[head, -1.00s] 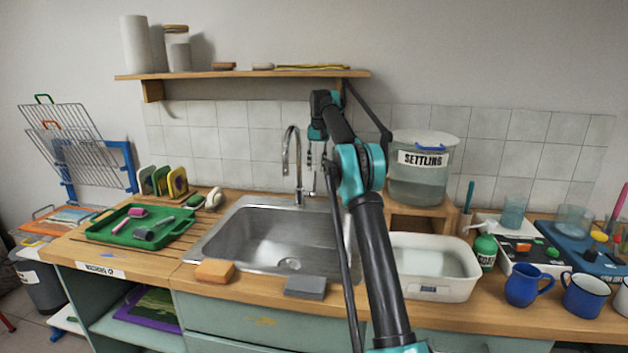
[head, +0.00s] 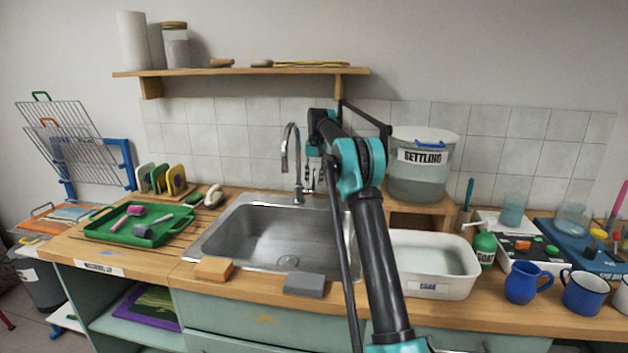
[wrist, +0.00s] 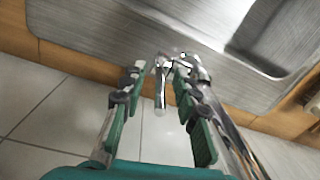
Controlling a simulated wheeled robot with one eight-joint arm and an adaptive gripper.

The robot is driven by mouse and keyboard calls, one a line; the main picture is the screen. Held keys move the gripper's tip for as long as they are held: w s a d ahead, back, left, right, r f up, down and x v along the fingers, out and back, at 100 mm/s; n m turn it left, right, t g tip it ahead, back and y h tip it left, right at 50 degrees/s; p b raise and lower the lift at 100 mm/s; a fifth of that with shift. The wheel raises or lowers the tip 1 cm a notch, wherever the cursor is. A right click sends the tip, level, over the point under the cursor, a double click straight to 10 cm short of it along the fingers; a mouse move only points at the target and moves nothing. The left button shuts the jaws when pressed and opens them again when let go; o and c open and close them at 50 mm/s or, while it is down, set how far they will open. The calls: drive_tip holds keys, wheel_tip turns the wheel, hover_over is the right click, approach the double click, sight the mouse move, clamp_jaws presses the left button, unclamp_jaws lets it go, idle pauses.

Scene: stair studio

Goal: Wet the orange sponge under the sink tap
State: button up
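The orange sponge (head: 214,269) lies on the wooden counter at the sink's front left edge. The steel sink (head: 265,240) has a chrome tap (head: 291,150) with a curved spout at its back. My gripper (head: 311,188) is low, just right of the tap, with nothing held. In the wrist view my gripper (wrist: 160,72) has its green-padded fingers apart. A chrome tap lever (wrist: 160,95) shows between them, and I cannot tell whether either finger touches it. The tap (wrist: 235,130) runs along the right finger. No water stream is visible.
A grey block (head: 304,285) lies at the sink's front edge. A white basin (head: 430,288) of liquid and a settling bucket (head: 420,183) stand right of the sink. A green tray (head: 105,238) is to the left. A shelf (head: 235,72) hangs above.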

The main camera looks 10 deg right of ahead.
drive_tip(key=shift+c, duration=0.3)
clamp_jaws()
drive_tip(key=shift+s, duration=0.1)
drive_tip(key=shift+s+a+t+h, duration=0.15)
drive_tip(key=shift+s+t+h, duration=0.15)
drive_tip(key=shift+t, duration=0.4)
drive_tip(key=shift+o, duration=0.3)
unclamp_jaws()
